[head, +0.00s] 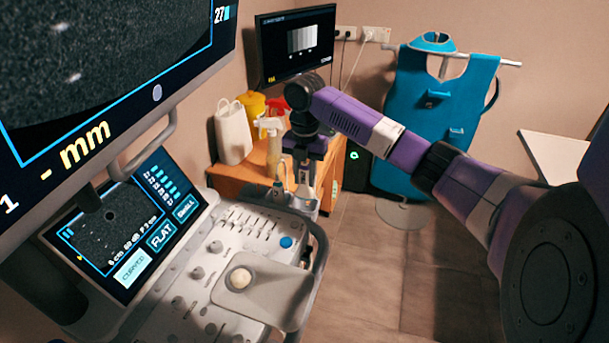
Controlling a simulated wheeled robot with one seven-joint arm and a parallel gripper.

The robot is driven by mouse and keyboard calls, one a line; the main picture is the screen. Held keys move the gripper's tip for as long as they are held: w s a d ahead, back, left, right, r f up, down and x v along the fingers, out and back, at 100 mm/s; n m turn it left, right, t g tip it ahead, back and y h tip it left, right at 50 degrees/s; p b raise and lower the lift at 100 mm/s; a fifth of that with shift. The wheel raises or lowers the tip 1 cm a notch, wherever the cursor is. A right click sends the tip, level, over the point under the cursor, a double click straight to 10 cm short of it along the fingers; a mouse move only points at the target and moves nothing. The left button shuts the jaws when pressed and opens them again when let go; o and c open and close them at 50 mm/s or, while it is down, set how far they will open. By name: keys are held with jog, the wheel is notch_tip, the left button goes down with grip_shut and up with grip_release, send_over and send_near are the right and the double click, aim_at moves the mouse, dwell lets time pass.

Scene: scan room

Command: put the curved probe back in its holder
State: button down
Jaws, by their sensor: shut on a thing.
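My gripper (303,158) points down beyond the far right corner of the ultrasound console. It is shut on the curved probe (304,176), a pale grey piece below the fingers, small and partly hidden in this view. The holders (270,194) are at the console's far edge, just left of and below my gripper, with slim pale probe or cable parts standing there. I cannot tell which holder slot is empty, or whether the held probe touches a holder.
The console panel (262,290) and its grey side handle (320,250) are close by. A large monitor (110,70) overhangs the left. Behind stand a wooden cabinet (235,185) with spray bottles (272,150) and a blue apron (440,100) on a stand. The floor at right is clear.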

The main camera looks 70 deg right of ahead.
aim_at(305, 198)
jog(key=shift+f+b, duration=1.9)
jog(key=shift+f, duration=1.95)
jog(key=shift+f, duration=0.4)
jog(key=c, duration=1)
grip_release()
notch_tip(305, 198, up, 8)
jog(key=shift+f+b, duration=0.1)
jog(key=shift+b, duration=0.3)
